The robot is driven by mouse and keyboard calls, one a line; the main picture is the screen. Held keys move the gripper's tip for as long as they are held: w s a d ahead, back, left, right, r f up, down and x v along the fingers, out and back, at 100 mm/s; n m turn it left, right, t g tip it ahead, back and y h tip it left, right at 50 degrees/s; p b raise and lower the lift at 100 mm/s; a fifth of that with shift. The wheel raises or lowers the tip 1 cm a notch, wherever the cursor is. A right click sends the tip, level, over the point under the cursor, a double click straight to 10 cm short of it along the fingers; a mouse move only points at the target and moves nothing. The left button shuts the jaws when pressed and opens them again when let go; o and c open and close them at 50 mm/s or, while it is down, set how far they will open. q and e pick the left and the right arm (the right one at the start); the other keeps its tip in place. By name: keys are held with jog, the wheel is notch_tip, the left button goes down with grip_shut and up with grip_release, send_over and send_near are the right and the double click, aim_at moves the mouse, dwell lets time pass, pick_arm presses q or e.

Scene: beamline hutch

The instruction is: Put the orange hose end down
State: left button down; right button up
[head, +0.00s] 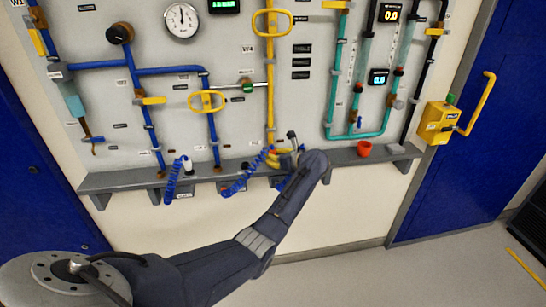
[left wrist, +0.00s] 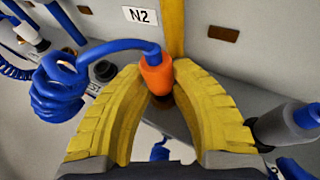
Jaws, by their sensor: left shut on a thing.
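The orange hose end (left wrist: 156,74) is held between the yellow fingertips of my left gripper (left wrist: 160,80). A blue hose (left wrist: 122,48) runs from its top to a blue coil (left wrist: 57,88) on the left. Its lower tip is partly hidden between the fingers, so I cannot tell whether it touches anything below. In the head view my left gripper (head: 279,158) is at the grey shelf (head: 120,181), below the yellow pipe (head: 270,95). The hose end is too small to make out there. My right gripper is in neither view.
An N2 label (left wrist: 140,15) is on the panel behind. A grey-and-blue fitting (left wrist: 287,124) stands close on the right in the wrist view. A red cup (head: 364,148) sits on the shelf farther right. Another blue coiled hose (head: 173,180) hangs to the left.

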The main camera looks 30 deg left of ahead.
pick_arm(q)
jog(key=shift+f, duration=0.25)
jog(key=shift+f, duration=0.2)
jog(key=c, duration=1.2)
grip_release()
jog(key=shift+c, duration=0.2)
jog(key=shift+r, duration=0.1)
